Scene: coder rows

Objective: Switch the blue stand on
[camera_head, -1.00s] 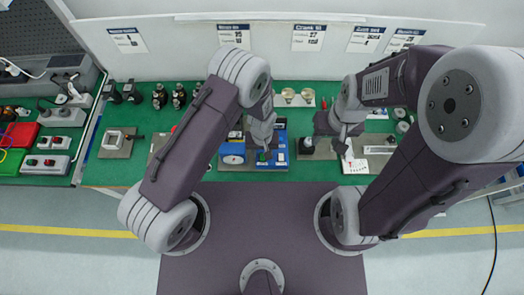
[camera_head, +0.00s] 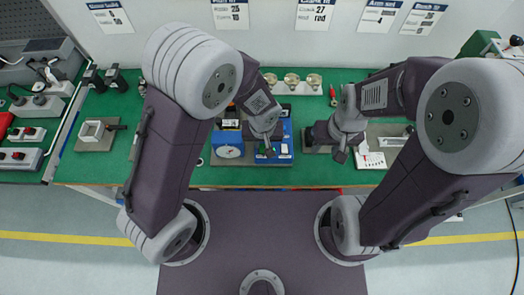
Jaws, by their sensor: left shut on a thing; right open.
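The blue stand (camera_head: 285,155) sits on a grey base plate on the green bench, in the middle of the head view. It has a round white dial on a blue block (camera_head: 228,150) at its left and white labels at its right. My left gripper (camera_head: 267,150) points down over the middle of the stand and is shut on a small part of it. The jaws and wrist hide most of that part; a bit of green shows there. My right gripper (camera_head: 339,155) is open and empty, to the right of the stand, near a white labelled box (camera_head: 371,160).
A row of round cream pieces (camera_head: 292,81) stands behind the blue stand. A small white frame on a plate (camera_head: 92,130) is at the left. Red and white switch boxes (camera_head: 20,134) lie at the far left. The bench front (camera_head: 130,175) is clear.

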